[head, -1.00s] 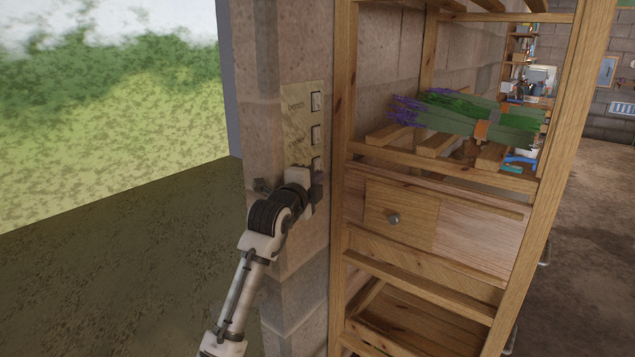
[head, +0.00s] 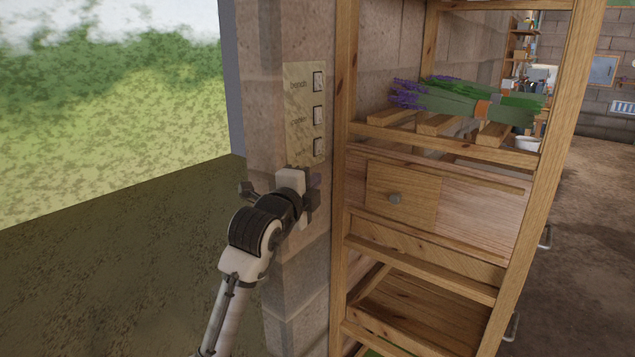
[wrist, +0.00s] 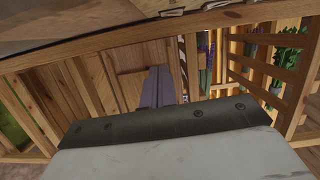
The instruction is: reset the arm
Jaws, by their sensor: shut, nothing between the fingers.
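My gripper (head: 313,188) is at the end of my raised arm in the head view, just below the switch panel (head: 305,113) on the stone pillar. The lowest switch (head: 318,147) is above my gripper and uncovered. In the wrist view my gripper's fingers (wrist: 158,88) are together, with nothing between them. Whether my gripper touches the pillar cannot be told.
A wooden shelf rack (head: 343,220) stands close to the right of my gripper. A white bowl (head: 526,143) shows behind. Open ground (head: 110,270) lies to the left.

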